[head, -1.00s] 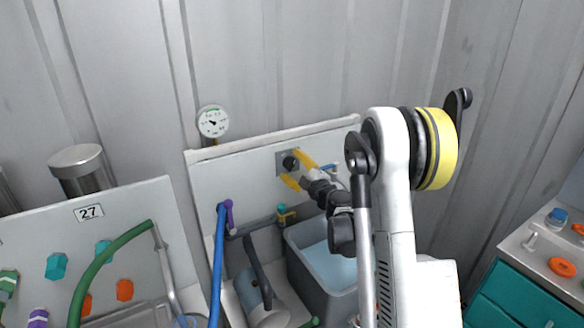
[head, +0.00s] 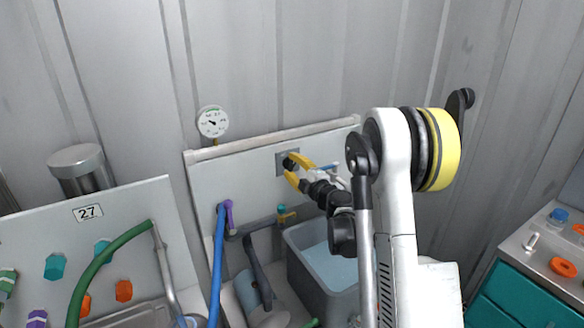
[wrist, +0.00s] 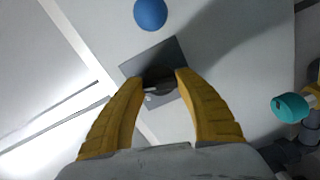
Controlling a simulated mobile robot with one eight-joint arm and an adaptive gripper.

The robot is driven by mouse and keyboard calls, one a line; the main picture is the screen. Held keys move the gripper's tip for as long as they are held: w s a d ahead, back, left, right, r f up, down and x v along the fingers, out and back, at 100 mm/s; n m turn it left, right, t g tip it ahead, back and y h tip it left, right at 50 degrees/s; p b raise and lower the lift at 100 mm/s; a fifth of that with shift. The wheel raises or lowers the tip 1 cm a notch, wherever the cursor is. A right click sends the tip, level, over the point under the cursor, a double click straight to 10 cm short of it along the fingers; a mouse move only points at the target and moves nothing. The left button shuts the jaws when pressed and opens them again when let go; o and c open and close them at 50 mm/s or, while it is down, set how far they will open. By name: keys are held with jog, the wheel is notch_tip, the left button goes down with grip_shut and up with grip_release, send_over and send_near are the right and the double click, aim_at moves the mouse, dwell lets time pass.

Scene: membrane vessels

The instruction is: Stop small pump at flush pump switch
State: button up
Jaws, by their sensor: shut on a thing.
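The flush pump switch is a dark knob (wrist: 158,88) on a square grey plate (wrist: 167,58), fixed to the pale upright panel. In the head view the knob (head: 289,163) is partly covered by my fingers. My gripper (wrist: 160,82), with two yellow fingers, is shut on the knob, one fingertip on each side. The gripper (head: 291,168) reaches it from the lower right. The knob's marking and exact turn position are hard to read. A pump (head: 250,295) with a grey pipe sits low in front of the panel.
A round gauge (head: 212,122) stands at the panel's top left. A grey water tank (head: 312,272) is below my arm. A blue hose (head: 217,265) with a purple handle is to the left. A blue ball-like part (wrist: 150,13) and a teal knob (wrist: 290,107) are near the gripper.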

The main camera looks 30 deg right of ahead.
jog(key=n, duration=0.4)
jog(key=shift+b, duration=0.3)
jog(key=shift+n, duration=2.5)
jog(key=o, duration=1.2)
jog(key=s, duration=1.2)
jog(key=shift+d, duration=0.2)
